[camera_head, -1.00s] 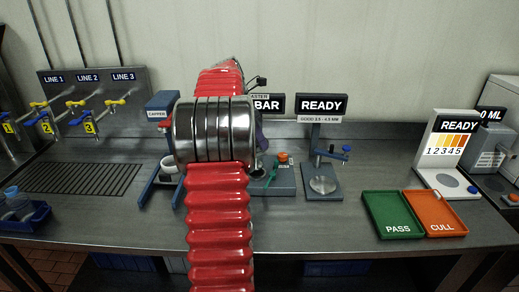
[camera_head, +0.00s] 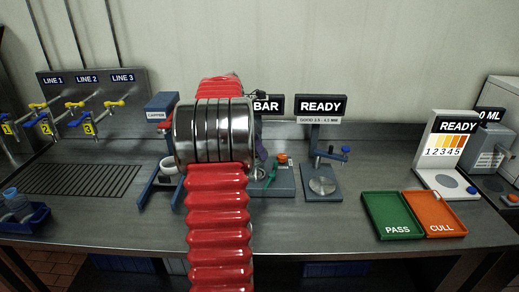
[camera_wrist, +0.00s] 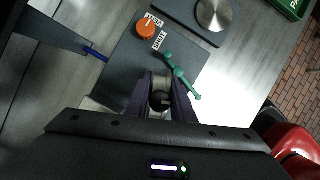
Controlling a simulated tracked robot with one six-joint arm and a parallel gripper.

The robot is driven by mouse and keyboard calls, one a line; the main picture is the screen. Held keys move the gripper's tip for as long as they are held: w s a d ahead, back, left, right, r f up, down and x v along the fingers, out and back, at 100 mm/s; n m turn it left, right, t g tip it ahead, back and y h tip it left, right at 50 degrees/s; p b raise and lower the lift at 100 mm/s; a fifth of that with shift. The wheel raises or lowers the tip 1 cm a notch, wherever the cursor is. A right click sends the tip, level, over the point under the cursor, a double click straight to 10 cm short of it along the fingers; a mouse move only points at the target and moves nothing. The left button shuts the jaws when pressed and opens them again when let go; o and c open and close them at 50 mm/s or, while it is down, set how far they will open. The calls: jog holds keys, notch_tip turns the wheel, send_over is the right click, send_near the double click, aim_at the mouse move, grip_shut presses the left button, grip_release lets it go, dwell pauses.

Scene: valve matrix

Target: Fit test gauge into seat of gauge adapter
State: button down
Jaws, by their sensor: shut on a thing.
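My gripper (camera_wrist: 161,102) is shut on a small dark round thing, apparently the test gauge (camera_wrist: 159,101); its face is not readable. In the wrist view the gripper is over the gauge adapter (camera_wrist: 126,62), a grey block with a green lever (camera_wrist: 178,72) and an orange knob (camera_wrist: 146,27). In the head view the adapter (camera_head: 284,184) stands under a BAR sign, partly behind my arm. A dark purple finger shows just above it. The seat is hidden by the gripper and the gauge, so I cannot tell whether the gauge touches it.
To the right stand a READY station (camera_head: 322,186), a green PASS tray (camera_head: 390,213) and an orange CULL tray (camera_head: 434,212). A blue capper (camera_head: 160,105) stands left of my arm. Line taps (camera_head: 75,105) are at the far left. The bench front is mostly clear.

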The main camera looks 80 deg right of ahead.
jog(key=c, duration=1.5)
grip_release()
jog(key=shift+c, duration=0.2)
jog(key=v, duration=1.2)
